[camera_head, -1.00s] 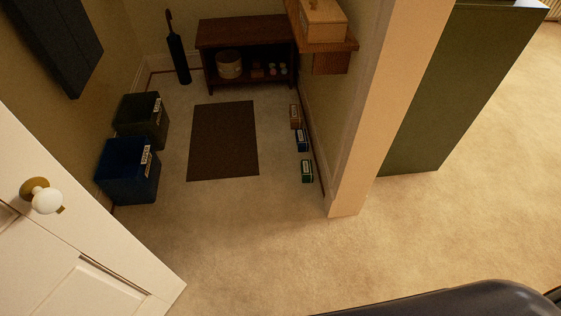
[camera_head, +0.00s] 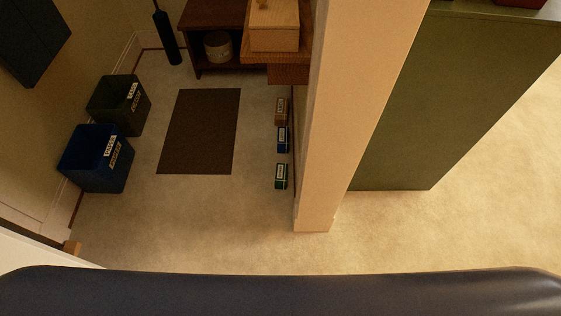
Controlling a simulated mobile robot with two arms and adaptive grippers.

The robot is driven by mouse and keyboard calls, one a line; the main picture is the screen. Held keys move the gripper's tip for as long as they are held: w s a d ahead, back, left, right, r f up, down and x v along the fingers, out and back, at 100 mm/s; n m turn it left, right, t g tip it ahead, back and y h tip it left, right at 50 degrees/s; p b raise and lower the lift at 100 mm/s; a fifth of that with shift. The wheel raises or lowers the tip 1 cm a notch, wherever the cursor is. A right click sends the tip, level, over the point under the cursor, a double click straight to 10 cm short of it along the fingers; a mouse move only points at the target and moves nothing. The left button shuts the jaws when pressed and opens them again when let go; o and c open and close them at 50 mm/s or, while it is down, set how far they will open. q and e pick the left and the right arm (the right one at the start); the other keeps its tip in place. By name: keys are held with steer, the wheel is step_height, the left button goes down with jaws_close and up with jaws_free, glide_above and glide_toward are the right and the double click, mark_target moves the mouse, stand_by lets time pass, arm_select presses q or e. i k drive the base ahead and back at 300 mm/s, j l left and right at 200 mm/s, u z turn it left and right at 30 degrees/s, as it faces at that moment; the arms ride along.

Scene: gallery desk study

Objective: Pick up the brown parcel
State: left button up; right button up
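A small brown box (camera_head: 281,111) with a pale label, which looks like the brown parcel, lies on the carpet against the right wall of the alcove. It is the farthest of a row of 3 small boxes. A blue box (camera_head: 282,140) and a green box (camera_head: 281,176), also labelled, lie nearer in the same row. Neither of my grippers is in view. A dark rounded part of my own body covers the bottom of the view.
A wall end (camera_head: 345,120) stands just right of the boxes, with a wooden shelf (camera_head: 268,56) jutting above them. A dark mat (camera_head: 200,131) lies flat left of them. Blue (camera_head: 96,160) and dark bins (camera_head: 119,106) stand at left. Carpet before the boxes is clear.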

mark_target(280, 118)
steer(key=i+j+z, duration=0.1)
steer(key=z, duration=0.3)
steer(key=i+j+z, duration=0.2)
steer(key=z, duration=0.15)
steer(key=i+j+z, duration=0.1)
steer(key=z, duration=0.3)
steer(key=i+j+z, duration=0.15)
steer(key=j, duration=0.5)
steer(key=i+j+z, duration=0.2)
steer(key=j, duration=0.5)
steer(key=i+j+z, duration=0.15)
steer(key=j, duration=0.55)
steer(key=j+z, duration=0.2)
steer(key=j, duration=0.5)
steer(key=i, duration=0.05)
